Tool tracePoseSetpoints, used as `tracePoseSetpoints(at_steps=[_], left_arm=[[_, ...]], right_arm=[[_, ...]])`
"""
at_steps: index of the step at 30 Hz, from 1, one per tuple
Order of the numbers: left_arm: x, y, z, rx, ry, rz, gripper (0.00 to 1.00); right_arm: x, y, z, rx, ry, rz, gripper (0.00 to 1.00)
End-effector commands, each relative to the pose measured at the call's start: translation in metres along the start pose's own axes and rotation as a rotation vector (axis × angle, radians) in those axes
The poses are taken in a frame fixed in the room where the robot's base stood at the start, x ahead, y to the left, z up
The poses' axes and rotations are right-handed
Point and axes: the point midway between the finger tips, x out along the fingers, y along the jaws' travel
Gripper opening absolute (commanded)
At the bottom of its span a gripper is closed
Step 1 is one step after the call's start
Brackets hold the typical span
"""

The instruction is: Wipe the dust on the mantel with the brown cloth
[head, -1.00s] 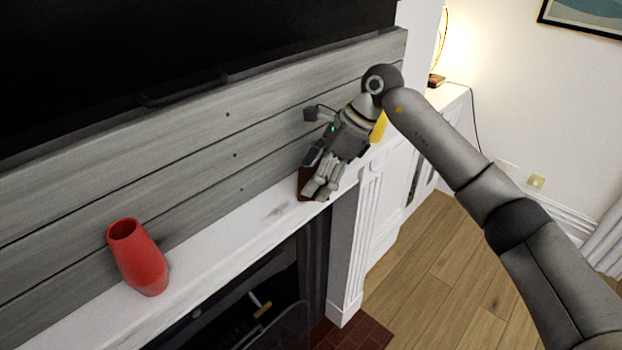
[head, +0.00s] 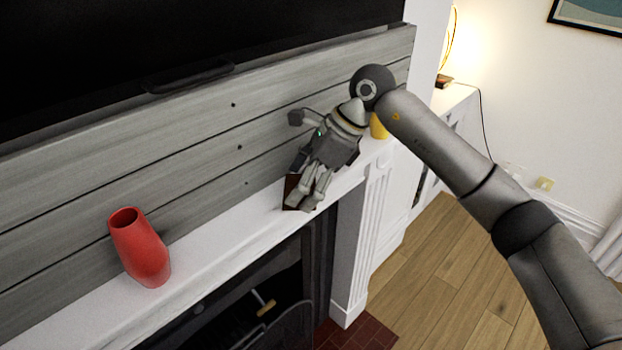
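The brown cloth (head: 290,190) lies on the white mantel (head: 225,228), partly hidden under my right gripper (head: 308,202). My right gripper points down with its fingers close together on the cloth, pressing or holding it at the mantel surface. No grey dust shows on the bare mantel to the left of the cloth; the surface under the cloth and gripper is hidden. My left gripper is not in view.
A red vase (head: 140,250) stands on the mantel to the left, with clear mantel between it and the cloth. A yellow object (head: 379,127) stands behind my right wrist. Grey boards and a dark screen (head: 180,50) rise behind the mantel.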

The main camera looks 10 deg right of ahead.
Motion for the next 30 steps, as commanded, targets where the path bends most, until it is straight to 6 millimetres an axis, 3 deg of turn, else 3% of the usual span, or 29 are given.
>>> tracePoseSetpoints(at_steps=[1, 30], left_arm=[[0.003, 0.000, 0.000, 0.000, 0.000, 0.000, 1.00], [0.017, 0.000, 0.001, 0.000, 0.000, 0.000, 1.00]], right_arm=[[0.008, 0.006, -0.001, -0.001, 0.008, 0.014, 0.56], [0.024, 0.045, 0.035, -0.002, 0.008, 0.013, 0.55]])
